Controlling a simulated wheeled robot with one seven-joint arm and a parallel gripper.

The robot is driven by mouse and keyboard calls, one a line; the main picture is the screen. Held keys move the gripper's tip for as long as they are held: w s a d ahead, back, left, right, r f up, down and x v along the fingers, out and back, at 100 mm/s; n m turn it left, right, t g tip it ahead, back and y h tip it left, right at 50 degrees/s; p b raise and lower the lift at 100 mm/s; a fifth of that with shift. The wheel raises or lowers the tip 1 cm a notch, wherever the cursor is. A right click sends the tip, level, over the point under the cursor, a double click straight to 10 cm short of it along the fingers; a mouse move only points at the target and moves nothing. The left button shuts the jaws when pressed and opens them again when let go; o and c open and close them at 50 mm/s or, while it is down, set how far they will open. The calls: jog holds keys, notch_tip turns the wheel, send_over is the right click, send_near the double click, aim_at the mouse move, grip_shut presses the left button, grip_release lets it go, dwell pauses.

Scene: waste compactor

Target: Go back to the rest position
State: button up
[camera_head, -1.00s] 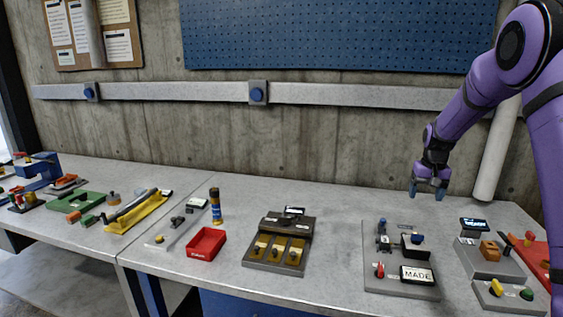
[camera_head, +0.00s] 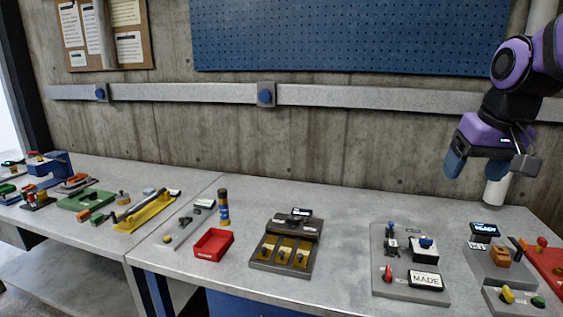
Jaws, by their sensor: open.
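My gripper (camera_head: 491,168) is at the right of the head view, raised above the back right of the workbench (camera_head: 340,225).
Below my gripper are a grey panel reading MADE (camera_head: 426,280) and a device with a READY display (camera_head: 485,229). Further left are a dark slotted fixture (camera_head: 287,244), a red tray (camera_head: 212,244) and a cylinder (camera_head: 223,207). The bench's back middle is clear.

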jog(key=s+a+f+n+t, duration=0.1)
jog(key=s+a, duration=0.2)
jog(key=s, duration=1.2)
jog(key=shift+s+f+t, duration=0.2)
jog(key=shift+f+t, duration=0.1)
jog(key=shift+f, duration=0.1)
dwell(0.7)
